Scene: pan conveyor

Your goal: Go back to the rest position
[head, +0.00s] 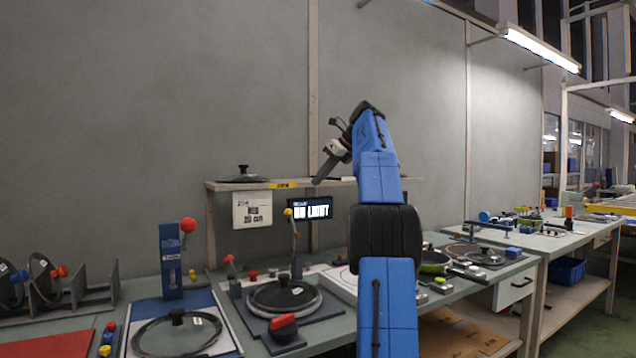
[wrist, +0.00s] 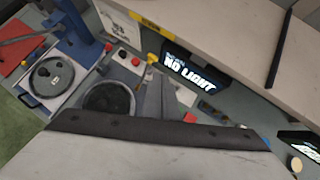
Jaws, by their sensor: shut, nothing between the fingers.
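My blue and black arm is raised over the bench in the head view. My gripper (head: 322,178) is at its end, up near the shelf, pointing down and to the left. It is shut and empty, clear of the lids below.
A shelf (head: 228,187) carries a glass lid (head: 243,175). Below it are a "NO LIGHT" display (head: 312,208) and a lid on a fixture (head: 284,296). Another lid (head: 177,334) lies front left by a blue post (head: 171,262).

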